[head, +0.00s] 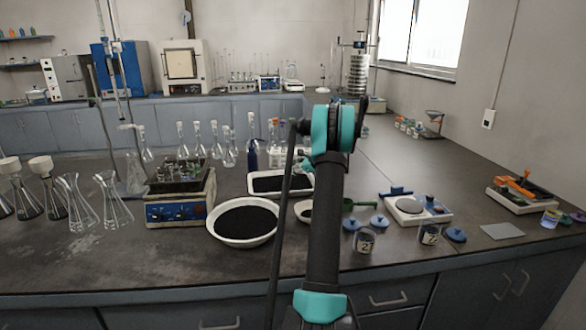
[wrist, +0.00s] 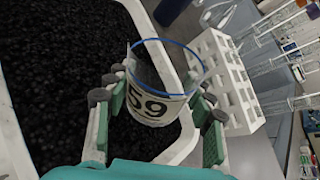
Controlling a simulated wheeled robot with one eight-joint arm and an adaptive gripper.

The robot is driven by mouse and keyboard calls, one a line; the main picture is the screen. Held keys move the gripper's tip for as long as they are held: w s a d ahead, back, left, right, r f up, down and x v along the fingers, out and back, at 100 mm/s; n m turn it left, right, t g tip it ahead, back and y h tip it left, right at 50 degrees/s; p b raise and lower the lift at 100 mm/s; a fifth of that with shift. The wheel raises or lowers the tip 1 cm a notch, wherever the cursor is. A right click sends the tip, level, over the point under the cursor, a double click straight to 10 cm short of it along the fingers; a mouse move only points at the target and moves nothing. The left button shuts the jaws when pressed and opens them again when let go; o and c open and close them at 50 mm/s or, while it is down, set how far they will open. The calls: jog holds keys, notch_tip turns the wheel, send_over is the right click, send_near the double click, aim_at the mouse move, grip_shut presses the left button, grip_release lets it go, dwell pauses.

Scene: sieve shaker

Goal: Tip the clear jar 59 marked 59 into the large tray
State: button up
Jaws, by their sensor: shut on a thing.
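The clear jar 59 (wrist: 152,100) has a blue rim and a white label marked 59. In the wrist view my gripper (wrist: 158,105) is shut on it, with fingers on both sides of the jar. The jar is over the right part of a white tray (wrist: 165,42) filled with dark granules. Its mouth faces up and away in that view, and I cannot tell how much it holds. In the head view the tray (head: 252,191) is behind my arm, partly hidden.
A round white bowl (head: 243,240) of dark granules stands in front of the tray. A white rack (wrist: 225,85) stands just right of the tray. A dark blue bottle (head: 253,155) is behind it. A balance (head: 416,210) and jars marked 2 (head: 364,241) stand to the right.

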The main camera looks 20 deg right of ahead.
jog(key=shift+a+m+y, duration=0.2)
jog(key=shift+m+y, duration=0.1)
jog(key=shift+y, duration=0.1)
jog(key=shift+s+a+m+y, duration=0.25)
jog(key=shift+a+m+y, duration=0.45)
jog(key=shift+m+y, duration=0.45)
